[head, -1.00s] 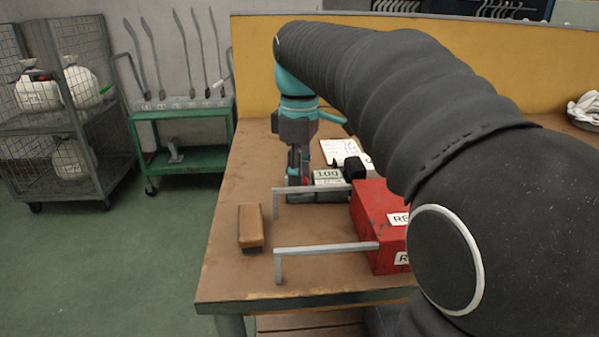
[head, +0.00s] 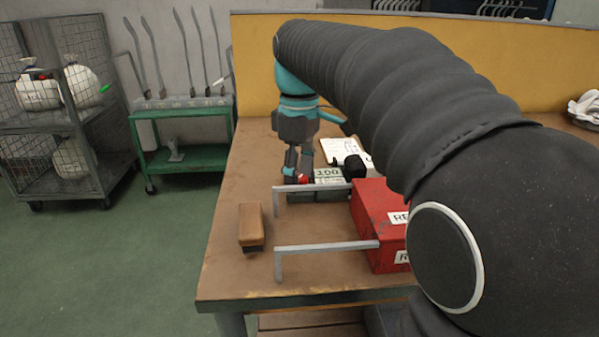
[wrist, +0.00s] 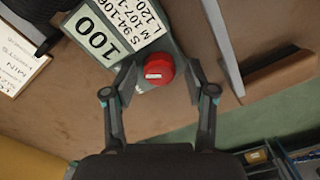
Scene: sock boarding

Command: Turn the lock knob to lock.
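The lock knob (wrist: 158,70) is round and red with a short white mark that lies nearly level in the wrist view. It sits at the end of a grey block with a white label reading 100 (wrist: 98,38) and size lines. In the head view the knob (head: 303,180) is a small red spot beside the label. My gripper (wrist: 160,74) is open, with one finger on each side of the knob and visible gaps between. In the head view my gripper (head: 296,181) points down at the block's left end.
A red box (head: 378,215) with two grey bars reaching left stands in front of the block. A brown-handled block (head: 250,225) lies at the left table edge. A clipboard (head: 340,152) and a black object (head: 354,167) are close by.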

